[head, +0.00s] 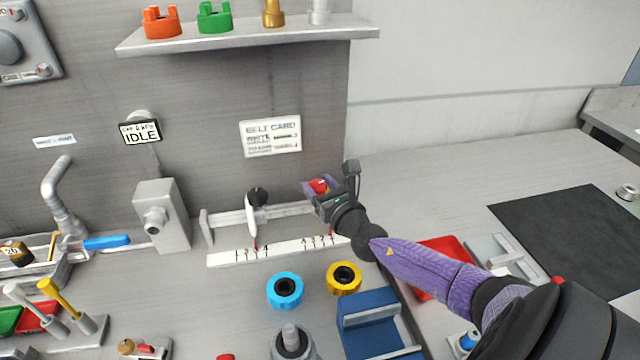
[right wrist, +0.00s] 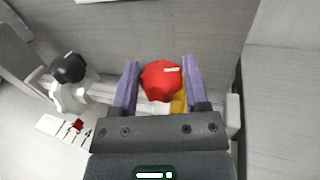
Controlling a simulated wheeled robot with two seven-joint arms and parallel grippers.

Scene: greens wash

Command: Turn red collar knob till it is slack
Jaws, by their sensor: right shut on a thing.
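The red collar knob (right wrist: 160,82) sits between the two purple fingers of my right gripper (right wrist: 157,84) in the right wrist view. A short pale mark shows on the knob's face. In the head view the knob (head: 318,186) shows partly, with my right gripper (head: 322,190) around it at the right end of the rail. The gripper is shut on the knob. A yellow part (right wrist: 179,103) shows just below the knob in the wrist view. My left gripper is not in view.
A white lever with a black knob (head: 257,197) stands on the rail (head: 228,222) left of my gripper. A numbered scale strip (head: 275,247) lies in front. Blue (head: 285,290) and yellow (head: 344,278) rings lie nearer, beside a blue block (head: 370,310). A shelf (head: 250,36) hangs above.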

